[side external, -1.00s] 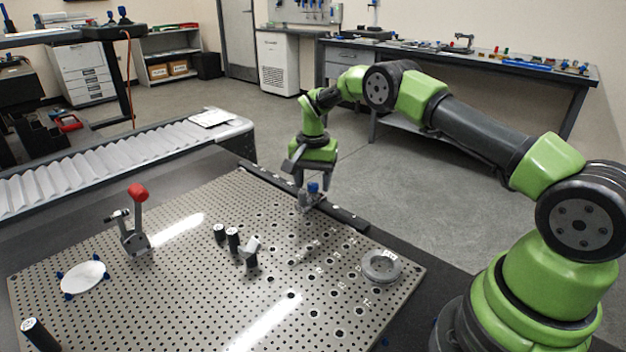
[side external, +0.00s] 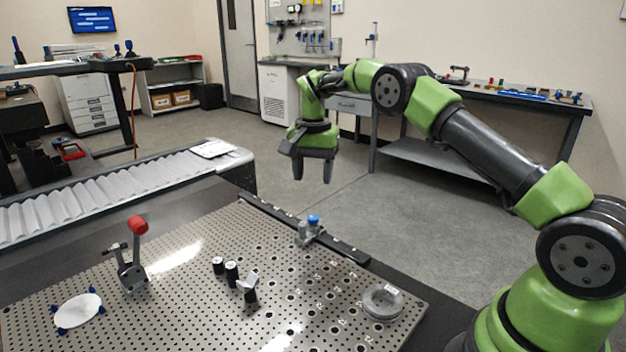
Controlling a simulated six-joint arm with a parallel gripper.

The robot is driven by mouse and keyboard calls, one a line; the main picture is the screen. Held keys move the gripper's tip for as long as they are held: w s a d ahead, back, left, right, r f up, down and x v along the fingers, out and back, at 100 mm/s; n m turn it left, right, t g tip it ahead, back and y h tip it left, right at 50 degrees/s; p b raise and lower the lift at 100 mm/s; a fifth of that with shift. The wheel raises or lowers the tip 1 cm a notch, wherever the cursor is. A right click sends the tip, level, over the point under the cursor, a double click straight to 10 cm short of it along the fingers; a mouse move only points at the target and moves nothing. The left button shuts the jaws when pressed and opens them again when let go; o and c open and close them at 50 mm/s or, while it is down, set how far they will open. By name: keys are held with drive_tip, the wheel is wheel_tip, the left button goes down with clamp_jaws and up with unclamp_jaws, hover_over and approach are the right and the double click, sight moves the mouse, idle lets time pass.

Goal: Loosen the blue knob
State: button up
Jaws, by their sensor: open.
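The blue knob (side external: 314,219) sits on top of a small grey metal fixture (side external: 308,234) at the back edge of the perforated plate (side external: 190,285), beside a dark rail. My gripper (side external: 313,178) hangs with its two dark fingers pointing down. It appears above the knob in the picture, with a clear gap between the fingertips and the knob. The fingers are apart with nothing between them. The knob is fully in sight, and its turn angle cannot be told.
A toggle clamp with a red handle (side external: 137,226), a white disc (side external: 78,310), black cylinders (side external: 231,272) and a grey ring (side external: 382,302) stand on the plate. A dark rail (side external: 335,248) runs along its back edge. A conveyor (side external: 110,190) lies at the left.

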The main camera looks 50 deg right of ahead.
sight(313, 217)
wheel_tip(313, 217, down, 10)
drive_tip(key=m, duration=0.4)
drive_tip(key=shift+a+m, duration=0.1)
drive_tip(key=shift+m, duration=0.2)
drive_tip(key=shift+c, duration=0.5)
drive_tip(key=c, duration=0.8)
drive_tip(key=shift+n, duration=0.8)
drive_tip(key=shift+c, duration=0.2)
drive_tip(key=o, duration=0.9)
